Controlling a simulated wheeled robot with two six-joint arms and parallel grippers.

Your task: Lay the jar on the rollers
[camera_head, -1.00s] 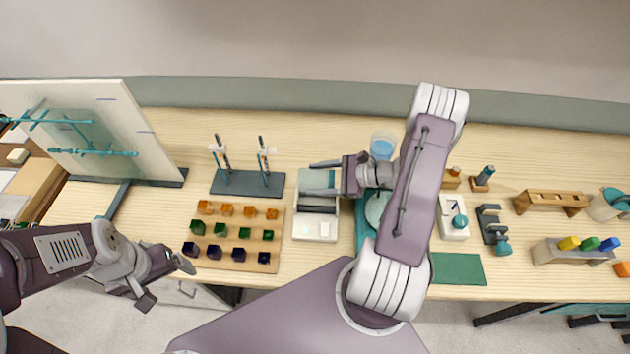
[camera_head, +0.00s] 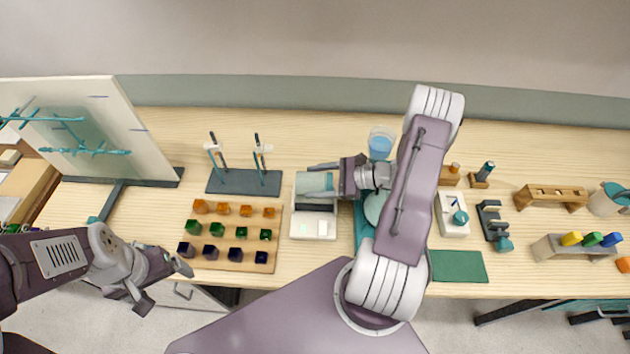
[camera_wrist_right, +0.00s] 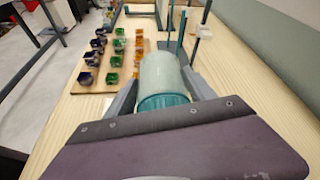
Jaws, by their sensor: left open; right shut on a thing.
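The jar (camera_head: 315,182) is a pale green cylinder with a teal end, seen best in the right wrist view (camera_wrist_right: 163,75). My right gripper (camera_head: 322,181) is shut on it, with one finger along each side. The jar is over the back part of the white roller unit (camera_head: 313,227), whose dark rollers (camera_head: 317,206) show just in front of it. I cannot tell whether the jar touches the rollers; the part beneath it is hidden. My left gripper (camera_head: 165,283) is open and empty, low at the front left of the table.
A rod stand (camera_head: 243,183) is left of the jar. A wooden board (camera_head: 225,256) with several coloured cubes lies left of the roller unit. A beaker of blue liquid (camera_head: 380,146) stands behind my right wrist. The table (camera_head: 310,130) behind the jar is clear.

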